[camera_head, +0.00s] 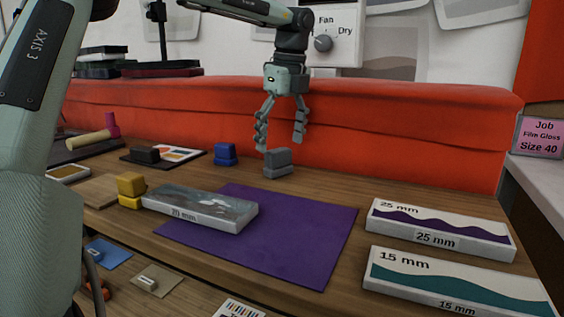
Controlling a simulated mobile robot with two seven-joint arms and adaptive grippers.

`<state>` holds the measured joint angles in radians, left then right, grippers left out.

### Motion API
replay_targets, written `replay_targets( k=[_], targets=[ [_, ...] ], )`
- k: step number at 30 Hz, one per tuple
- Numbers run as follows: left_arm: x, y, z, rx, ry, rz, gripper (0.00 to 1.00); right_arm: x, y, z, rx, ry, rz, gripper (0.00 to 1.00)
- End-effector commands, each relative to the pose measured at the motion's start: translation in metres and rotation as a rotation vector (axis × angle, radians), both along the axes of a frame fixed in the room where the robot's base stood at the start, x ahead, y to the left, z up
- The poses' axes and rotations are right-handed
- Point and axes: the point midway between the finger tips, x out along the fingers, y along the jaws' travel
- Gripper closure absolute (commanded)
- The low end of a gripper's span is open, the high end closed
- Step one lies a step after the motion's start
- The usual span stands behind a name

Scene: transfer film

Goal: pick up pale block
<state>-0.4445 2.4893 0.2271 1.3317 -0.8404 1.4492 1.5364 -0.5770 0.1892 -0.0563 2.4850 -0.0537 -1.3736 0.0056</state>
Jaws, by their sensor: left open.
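No block here is plainly the palest. A grey stepped block (278,163) stands on the wooden table near the red back panel. A small pale beige block (147,283) sits on a beige pad on the lower level at the bottom left. My left gripper (280,138) hangs with its fingers pointing down and spread apart. In the picture it is just above and in front of the panel, over the grey block. Nothing shows between its fingers, and I cannot tell its exact depth. My right gripper is not in view.
A blue block (225,154), a black block (145,155) and a yellow block (131,190) stand to the left. A 20 mm slab (200,206) lies partly on a purple sheet (300,235). Slabs marked 25 mm (440,229) and 15 mm (455,285) lie right.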

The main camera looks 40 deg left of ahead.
Motion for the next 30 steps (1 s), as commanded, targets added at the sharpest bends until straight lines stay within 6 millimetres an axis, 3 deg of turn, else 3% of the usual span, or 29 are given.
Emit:
replay_targets(
  k=[12, 19, 30],
  targets=[
    [-0.001, 0.008, -0.050, -0.002, -0.002, -0.001, 0.20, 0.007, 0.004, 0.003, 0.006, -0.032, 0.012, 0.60],
    [0.000, 0.009, -0.052, -0.001, -0.004, -0.002, 0.20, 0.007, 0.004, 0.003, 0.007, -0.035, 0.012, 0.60],
    [0.000, 0.009, -0.052, -0.001, -0.004, -0.002, 0.66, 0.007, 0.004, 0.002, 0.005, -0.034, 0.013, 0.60]
  ],
)
